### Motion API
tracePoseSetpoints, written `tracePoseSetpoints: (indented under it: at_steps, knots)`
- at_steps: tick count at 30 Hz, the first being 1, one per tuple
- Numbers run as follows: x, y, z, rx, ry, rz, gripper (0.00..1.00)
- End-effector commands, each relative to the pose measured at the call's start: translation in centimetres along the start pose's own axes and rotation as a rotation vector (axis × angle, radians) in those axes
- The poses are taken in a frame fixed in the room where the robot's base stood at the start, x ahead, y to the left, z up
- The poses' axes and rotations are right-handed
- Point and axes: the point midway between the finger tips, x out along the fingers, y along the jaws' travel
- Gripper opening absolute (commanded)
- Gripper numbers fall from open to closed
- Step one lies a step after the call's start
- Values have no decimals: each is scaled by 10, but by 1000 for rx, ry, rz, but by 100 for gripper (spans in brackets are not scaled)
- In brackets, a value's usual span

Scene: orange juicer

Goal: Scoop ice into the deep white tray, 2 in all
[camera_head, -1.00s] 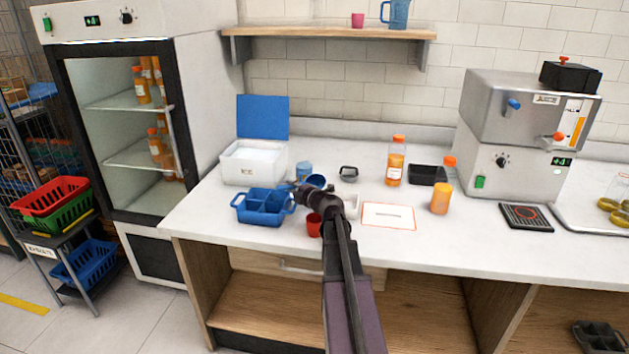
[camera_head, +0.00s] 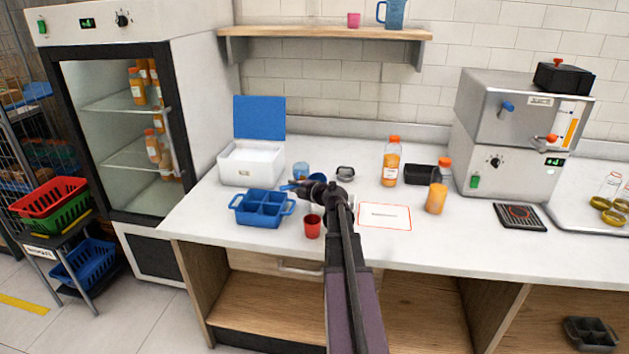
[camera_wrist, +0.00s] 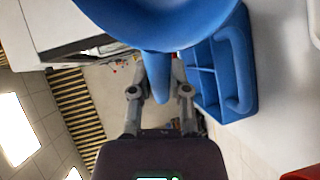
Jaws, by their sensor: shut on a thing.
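My gripper (camera_wrist: 160,92) is shut on the handle of a blue scoop (camera_wrist: 160,20). The scoop's rounded bowl fills the top of the wrist view, and its inside is not visible there. In the head view my gripper (camera_head: 306,190) is above the counter, just right of the blue divided caddy. The white ice box (camera_head: 250,166) stands open behind the caddy, its blue lid (camera_head: 259,118) raised and pale contents inside. The deep white tray cannot be made out in the head view; my arm covers the area right of the gripper.
The blue caddy (camera_head: 236,208) and a red cup (camera_head: 312,228) are near the counter's front edge. A red-outlined white mat (camera_head: 385,224) lies right of my arm.

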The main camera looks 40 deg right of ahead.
Motion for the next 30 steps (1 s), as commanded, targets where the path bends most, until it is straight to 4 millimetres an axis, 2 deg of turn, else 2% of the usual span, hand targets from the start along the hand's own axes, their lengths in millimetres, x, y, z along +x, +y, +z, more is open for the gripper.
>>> tracePoseSetpoints:
  at_steps: [1, 3, 15, 30]
  knots:
    - [-5, 9, 5, 13, 2, -36, 0]
    - [-10, 10, 10, 35, 6, -92, 0]
    - [-43, 1, 39, 161, -32, -363, 0]
    - [-47, -3, 43, 179, -43, -396, 0]
